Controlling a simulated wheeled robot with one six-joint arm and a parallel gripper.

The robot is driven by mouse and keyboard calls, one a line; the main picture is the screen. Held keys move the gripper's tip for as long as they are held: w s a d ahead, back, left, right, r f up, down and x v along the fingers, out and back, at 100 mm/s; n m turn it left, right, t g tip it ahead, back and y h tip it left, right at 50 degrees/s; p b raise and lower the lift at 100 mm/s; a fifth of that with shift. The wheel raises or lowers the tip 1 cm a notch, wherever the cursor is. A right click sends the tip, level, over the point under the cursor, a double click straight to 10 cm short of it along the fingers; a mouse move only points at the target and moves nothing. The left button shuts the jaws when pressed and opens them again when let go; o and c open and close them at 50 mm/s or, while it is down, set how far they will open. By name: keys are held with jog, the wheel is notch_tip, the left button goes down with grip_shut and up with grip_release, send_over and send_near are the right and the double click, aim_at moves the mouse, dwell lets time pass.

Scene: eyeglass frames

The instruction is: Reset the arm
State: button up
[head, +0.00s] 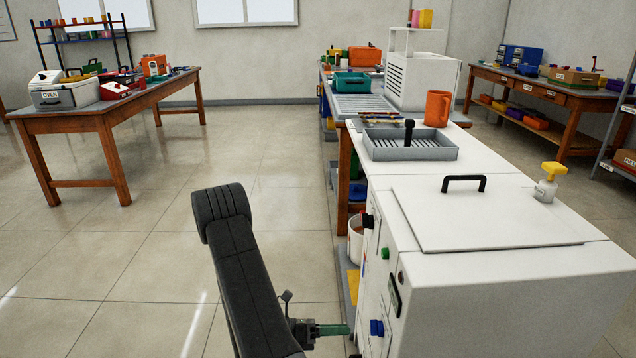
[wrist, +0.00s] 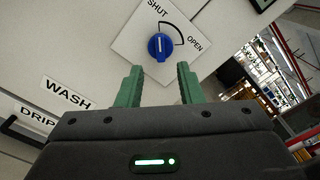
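My gripper (wrist: 158,85) has two green fingers that stand apart with nothing between them in the wrist view. Beyond the fingertips is a blue knob (wrist: 161,46) on a white plate marked SHUT and OPEN. The knob's white line points up the plate, between the two words. In the head view my gripper (head: 345,329) is low beside the white machine (head: 500,290), to the left of the blue knob (head: 377,327), with a small gap. My dark arm link rises at the lower middle of the head view.
Labels WASH (wrist: 68,93) and DRIP (wrist: 38,119) show in the wrist view. Open floor (head: 140,250) lies left. A wooden table (head: 110,105) stands far left.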

jog(key=d, duration=0.6)
jog(key=shift+d+b, duration=0.35)
jog(key=shift+b, duration=0.1)
jog(key=shift+w+a, duration=0.1)
jog(key=shift+a, duration=0.05)
jog(key=a+p, duration=0.2)
jog(key=a, duration=1.2)
jog(key=d+m+b, duration=0.6)
jog(key=d+b, duration=0.5)
jog(key=d, duration=0.3)
jog(key=a+p, duration=0.3)
jog(key=a, duration=0.6)
jog(key=shift+s, duration=0.2)
jog(key=shift+r+p, duration=0.1)
jog(key=shift+p, duration=0.2)
